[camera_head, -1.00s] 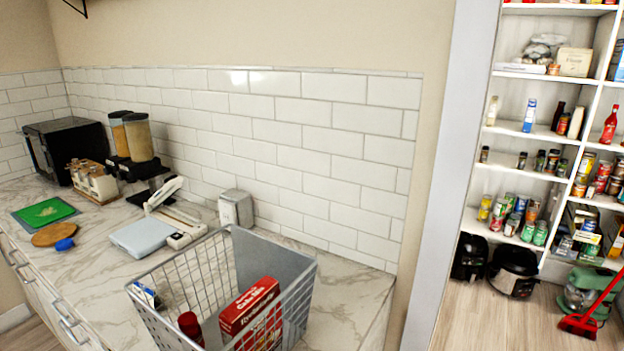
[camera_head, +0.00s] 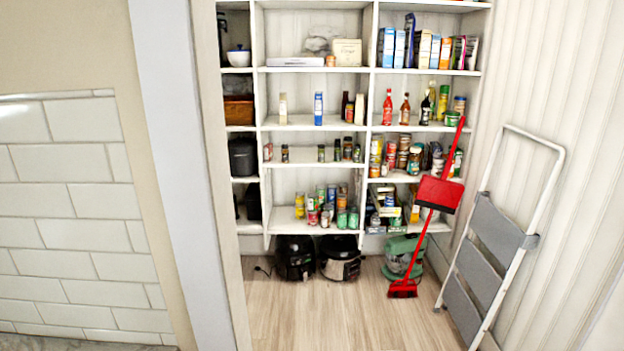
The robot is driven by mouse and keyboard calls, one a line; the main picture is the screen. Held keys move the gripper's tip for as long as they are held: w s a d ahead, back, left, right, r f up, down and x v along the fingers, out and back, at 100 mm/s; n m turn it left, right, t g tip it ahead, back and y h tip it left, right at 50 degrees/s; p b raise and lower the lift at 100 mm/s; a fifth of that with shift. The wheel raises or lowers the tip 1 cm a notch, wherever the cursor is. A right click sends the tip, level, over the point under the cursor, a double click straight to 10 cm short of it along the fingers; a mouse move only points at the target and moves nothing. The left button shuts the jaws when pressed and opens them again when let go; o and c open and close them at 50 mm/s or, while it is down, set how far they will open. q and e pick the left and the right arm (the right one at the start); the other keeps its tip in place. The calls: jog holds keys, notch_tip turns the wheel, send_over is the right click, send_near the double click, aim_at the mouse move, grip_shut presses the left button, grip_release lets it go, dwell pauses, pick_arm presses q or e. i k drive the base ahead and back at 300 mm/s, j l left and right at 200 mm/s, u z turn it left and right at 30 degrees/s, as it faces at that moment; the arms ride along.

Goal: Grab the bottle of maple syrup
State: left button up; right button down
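Several bottles stand upright on the pantry shelving (camera_head: 318,128), too small for me to read their labels. On the right-hand bay's second shelf are a red bottle (camera_head: 387,108), a red-brown bottle (camera_head: 404,109) and a dark bottle (camera_head: 425,111). To their left in the middle bay stand a pale bottle (camera_head: 283,108), a blue-and-white bottle (camera_head: 318,108) and a small dark bottle (camera_head: 345,104). I cannot tell which one is the maple syrup. Neither of my grippers shows in this view.
A folding step ladder (camera_head: 499,235) leans on the right wall. A red broom (camera_head: 425,215) leans before the shelves' right side. A black pot (camera_head: 295,257), a silver-black cooker (camera_head: 340,258) and a green mixer (camera_head: 402,254) stand below. The wood floor (camera_head: 335,318) in front is clear.

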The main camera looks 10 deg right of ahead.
aim_at(404, 113)
jog(key=i+l+z, duration=0.25)
jog(key=i+z, duration=0.2)
jog(key=i+l+z, duration=0.1)
jog(key=i+z, duration=0.4)
jog(key=i, duration=1.4)
jog(key=i+u, duration=0.1)
jog(key=i, duration=1.3)
